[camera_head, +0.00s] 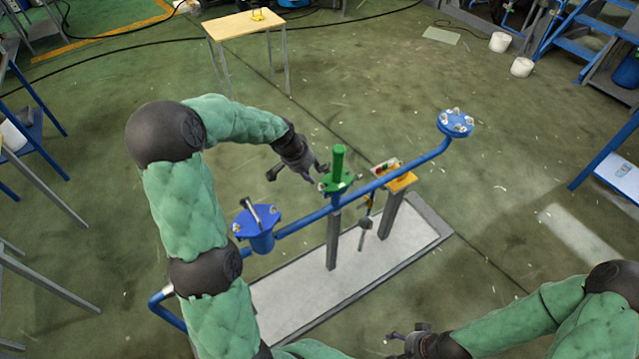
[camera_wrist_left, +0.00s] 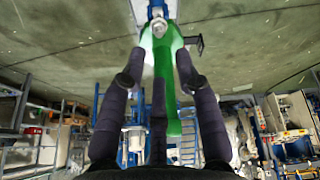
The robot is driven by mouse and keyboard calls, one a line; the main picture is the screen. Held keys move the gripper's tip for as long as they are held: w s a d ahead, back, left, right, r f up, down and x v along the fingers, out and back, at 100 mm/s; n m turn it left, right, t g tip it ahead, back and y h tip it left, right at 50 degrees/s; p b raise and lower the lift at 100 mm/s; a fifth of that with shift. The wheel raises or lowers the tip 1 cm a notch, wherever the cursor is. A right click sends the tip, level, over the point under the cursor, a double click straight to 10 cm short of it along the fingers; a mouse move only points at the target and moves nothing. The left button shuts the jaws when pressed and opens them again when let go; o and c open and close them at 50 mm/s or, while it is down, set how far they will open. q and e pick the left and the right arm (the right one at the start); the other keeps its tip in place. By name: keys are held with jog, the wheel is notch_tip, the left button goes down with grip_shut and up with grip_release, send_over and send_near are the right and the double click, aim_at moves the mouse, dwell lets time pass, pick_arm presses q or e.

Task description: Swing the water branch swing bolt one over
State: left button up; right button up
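A green branch fitting (camera_head: 338,168) with an upright green cylinder and a flange sits on the sloping blue pipe. Small metal bolts show at its flange; I cannot tell which one is swing bolt one. My left gripper (camera_head: 297,172) is just left of the fitting, with its fingers apart. In the left wrist view the green fitting (camera_wrist_left: 172,90) shows between the spread fingers of the left gripper (camera_wrist_left: 160,62). A metal bolt head (camera_wrist_left: 159,29) is ahead of the fingertips on the green part. My right gripper (camera_head: 405,341) is low at the bottom, away from the fitting, its fingers unclear.
The blue pipe (camera_head: 418,160) carries a blue bolted flange (camera_head: 455,123) at its right end and a blue lidded vessel (camera_head: 260,226) at left. A yellow button box (camera_head: 400,181) stands close right of the fitting. A grey base plate (camera_head: 290,300) lies below; open floor surrounds it.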

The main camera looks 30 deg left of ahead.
aim_at(320, 184)
pick_arm(q)
jog(key=b+x, duration=0.2)
jog(key=x, duration=0.6)
jog(key=shift+s, duration=0.1)
